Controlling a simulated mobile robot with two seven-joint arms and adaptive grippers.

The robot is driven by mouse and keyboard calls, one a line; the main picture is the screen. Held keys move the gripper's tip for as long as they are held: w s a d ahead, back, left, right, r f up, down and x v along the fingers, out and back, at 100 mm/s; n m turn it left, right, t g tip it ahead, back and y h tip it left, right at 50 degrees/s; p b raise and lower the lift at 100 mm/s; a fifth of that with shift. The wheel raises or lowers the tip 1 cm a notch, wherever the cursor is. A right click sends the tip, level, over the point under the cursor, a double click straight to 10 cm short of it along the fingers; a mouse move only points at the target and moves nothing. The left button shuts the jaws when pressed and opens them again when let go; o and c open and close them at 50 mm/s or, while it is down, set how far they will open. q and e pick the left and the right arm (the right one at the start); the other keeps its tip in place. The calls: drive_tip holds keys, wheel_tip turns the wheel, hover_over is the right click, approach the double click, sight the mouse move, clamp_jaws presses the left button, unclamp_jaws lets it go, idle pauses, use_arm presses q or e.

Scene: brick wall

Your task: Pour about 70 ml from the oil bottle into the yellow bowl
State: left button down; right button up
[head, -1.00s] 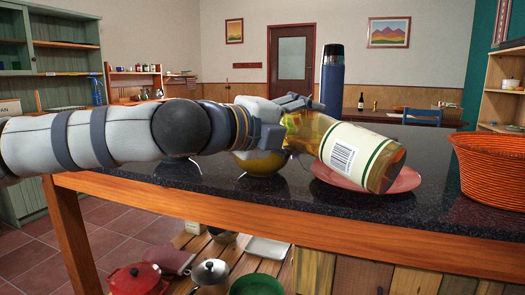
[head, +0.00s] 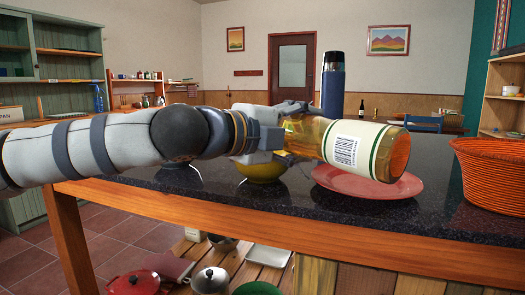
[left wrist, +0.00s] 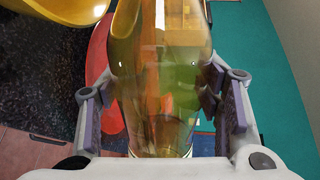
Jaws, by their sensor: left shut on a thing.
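The oil bottle (head: 352,146), amber with a cream and green label, lies almost level above the counter, its base to the right. My left gripper (head: 284,128) is shut on it; in the left wrist view the finger pads flank the clear bottle (left wrist: 160,85). The neck and mouth are hidden in the head view. The yellow bowl (head: 262,173) stands on the counter below my gripper, partly covered by it. Its rim also shows at the top left of the left wrist view (left wrist: 45,30). No oil stream is visible. My right gripper is not in view.
A pink plate (head: 372,191) lies on the dark counter (head: 215,196) beneath the bottle. A tall blue flask (head: 332,85) stands behind the bottle, and an orange basket (head: 490,172) stands at the right. A dark round item (head: 175,163) is partly behind my arm.

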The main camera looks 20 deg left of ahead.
use_arm(q)
drive_tip(key=shift+r+n, duration=0.1)
drive_tip(key=shift+n, duration=0.3)
idle(2.0)
drive_tip(key=m, duration=0.1)
drive_tip(key=m+p, duration=0.1)
drive_tip(key=m, duration=0.1)
drive_tip(key=shift+s+r, duration=0.15)
drive_tip(key=shift+r, duration=0.25)
drive_tip(key=shift+r+m, duration=0.15)
drive_tip(key=shift+m, duration=0.35)
drive_tip(key=shift+f+y, duration=0.3)
drive_tip(key=shift+f, duration=0.05)
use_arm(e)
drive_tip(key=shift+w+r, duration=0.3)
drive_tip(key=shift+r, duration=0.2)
